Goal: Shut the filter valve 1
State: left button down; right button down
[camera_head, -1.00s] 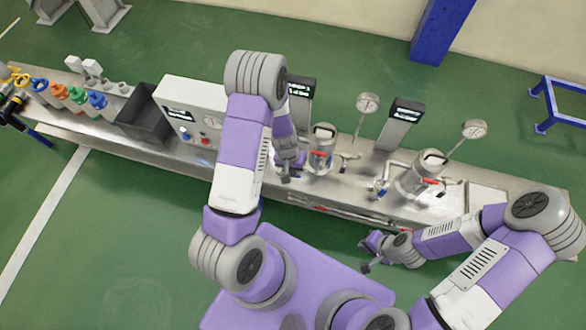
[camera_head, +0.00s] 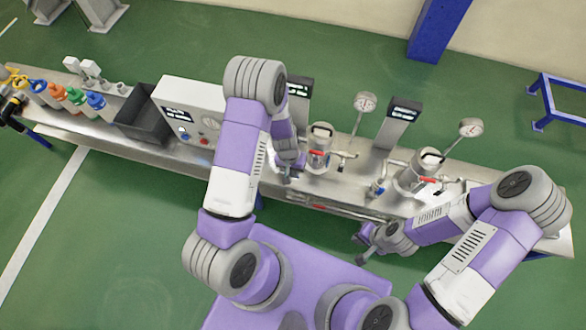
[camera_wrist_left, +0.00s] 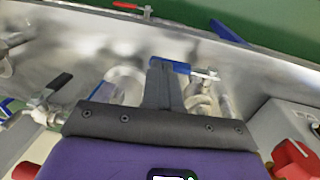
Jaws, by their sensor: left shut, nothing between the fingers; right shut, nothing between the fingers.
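My left gripper (camera_head: 285,179) is shut and empty, low over the bench just left of the left filter canister (camera_head: 319,150). In the left wrist view the shut fingers (camera_wrist_left: 160,66) are right at a blue valve handle (camera_wrist_left: 182,68) on a metal pipe; I cannot tell whether they touch it. Another red handle (camera_wrist_left: 126,5) is at the bench's front edge. No label shows which is filter valve 1. My right gripper (camera_head: 361,248) is shut and empty in front of the bench.
The right filter canister (camera_head: 413,176) has a red handle and a blue-handled valve (camera_head: 377,188) beside it. Gauges (camera_head: 365,102) and display posts (camera_head: 401,118) stand behind. A control box (camera_head: 190,107), dark bin (camera_head: 145,122) and coloured bottles (camera_head: 76,96) are left.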

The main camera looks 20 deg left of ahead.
pick_arm(q)
notch_tip(320, 180, up, 4)
jog(key=shift+f+p, duration=0.1)
jog(key=shift+p, duration=1.05)
notch_tip(320, 180, up, 10)
jog(key=p, duration=0.2)
jog(key=shift+f+p, duration=0.15)
jog(key=shift+p, duration=0.25)
jog(key=s+d+f+h, duration=0.1)
jog(key=s+d+f, duration=0.3)
jog(key=s, duration=0.2)
jog(key=s+d+f+n+h, duration=0.1)
jog(key=s+d+f, duration=0.2)
jog(key=s, duration=0.4)
jog(key=shift+d+f+h, duration=0.35)
jog(key=shift+d+h, duration=0.05)
jog(key=shift+d, duration=0.5)
jog(key=shift+a, duration=0.15)
